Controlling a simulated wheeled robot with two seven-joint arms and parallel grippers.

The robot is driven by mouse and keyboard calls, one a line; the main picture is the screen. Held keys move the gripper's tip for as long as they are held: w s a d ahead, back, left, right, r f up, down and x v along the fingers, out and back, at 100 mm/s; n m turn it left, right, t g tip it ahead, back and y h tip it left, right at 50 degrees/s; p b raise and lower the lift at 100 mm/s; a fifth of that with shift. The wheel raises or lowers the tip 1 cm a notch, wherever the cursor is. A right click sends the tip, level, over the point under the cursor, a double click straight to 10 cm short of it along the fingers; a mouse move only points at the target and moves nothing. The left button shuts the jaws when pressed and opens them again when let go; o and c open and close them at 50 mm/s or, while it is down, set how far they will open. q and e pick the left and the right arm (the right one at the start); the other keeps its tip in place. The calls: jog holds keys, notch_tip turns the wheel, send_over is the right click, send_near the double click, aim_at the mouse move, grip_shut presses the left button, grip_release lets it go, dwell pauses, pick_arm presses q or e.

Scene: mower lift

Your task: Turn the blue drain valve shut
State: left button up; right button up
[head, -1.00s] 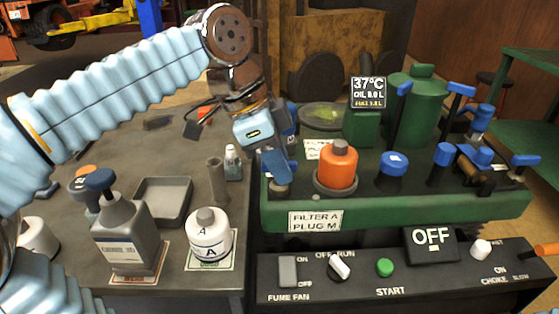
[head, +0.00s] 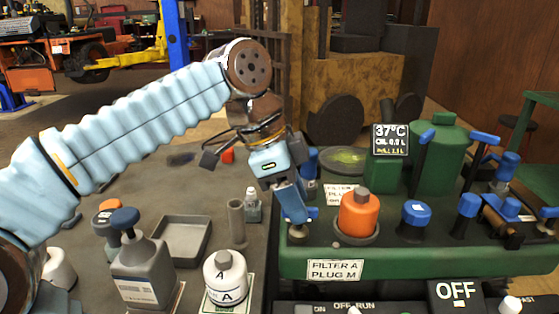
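A small valve (head: 297,231) stands at the left front corner of the green tray (head: 410,262), with a blue handle (head: 313,213) showing partly behind my gripper. My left gripper (head: 297,212) points down at this valve, its blue fingers right over or against it. I cannot tell whether they touch it or how far apart they are. The fingers hide most of the handle, so its angle is unclear. My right gripper is not in view.
An orange plug (head: 359,214) stands just right of my gripper. Blue caps (head: 417,211), tall blue-topped levers (head: 485,138) and a green canister (head: 438,150) fill the tray further right. Bottles (head: 226,272) and a grey dish (head: 182,240) stand on the left bench.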

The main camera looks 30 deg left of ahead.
pick_arm(q)
jog(key=v, duration=1.1)
jog(key=shift+r, duration=0.2)
jog(key=shift+s+a, duration=0.1)
